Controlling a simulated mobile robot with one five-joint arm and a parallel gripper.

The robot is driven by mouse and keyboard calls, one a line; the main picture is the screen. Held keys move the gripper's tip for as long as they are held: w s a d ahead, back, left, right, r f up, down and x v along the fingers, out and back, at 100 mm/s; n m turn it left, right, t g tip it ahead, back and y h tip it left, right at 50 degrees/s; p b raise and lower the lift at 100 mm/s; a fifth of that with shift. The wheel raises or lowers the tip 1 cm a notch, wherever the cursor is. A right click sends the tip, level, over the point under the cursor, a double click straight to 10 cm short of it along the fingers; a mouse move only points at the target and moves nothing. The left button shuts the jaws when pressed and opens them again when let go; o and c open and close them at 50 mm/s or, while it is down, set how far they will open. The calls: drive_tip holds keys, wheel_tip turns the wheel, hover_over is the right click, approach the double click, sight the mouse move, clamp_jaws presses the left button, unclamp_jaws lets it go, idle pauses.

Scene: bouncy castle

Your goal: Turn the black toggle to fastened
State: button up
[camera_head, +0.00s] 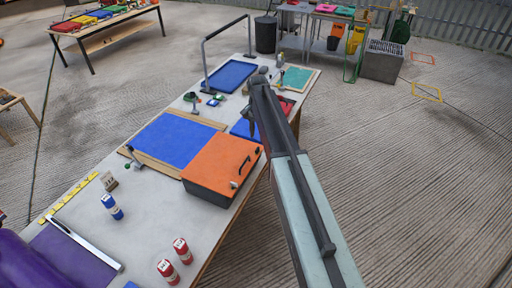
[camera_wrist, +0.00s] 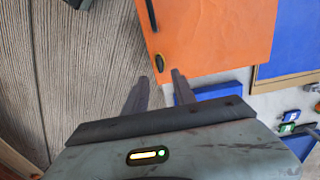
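The black toggle (camera_head: 233,185) is a small dark piece at the edge of the orange lid (camera_head: 222,160) of a dark box on the long table. In the wrist view the toggle (camera_wrist: 160,63) is a narrow oval on the orange face (camera_wrist: 215,35), lying close to lengthwise in the picture. My gripper (camera_wrist: 160,76) is open and empty, with its two fingers apart. The toggle shows just beyond and between the fingertips, with no contact visible. In the head view my gripper (camera_head: 252,130) hangs beside the far right corner of the box, partly hidden by my arm.
A black handle (camera_head: 245,165) stands on the lid near the toggle. A blue panel (camera_head: 178,138) lies beside the box. Blue (camera_head: 111,206) and red (camera_head: 182,250) cans stand on the table's near part. Open concrete floor (camera_head: 400,180) lies to the right.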

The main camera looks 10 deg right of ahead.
sight(257, 151)
wheel_tip(257, 151, down, 8)
drive_tip(key=b, duration=0.7)
drive_tip(key=shift+r, duration=0.2)
clamp_jaws()
drive_tip(key=shift+a, duration=0.15)
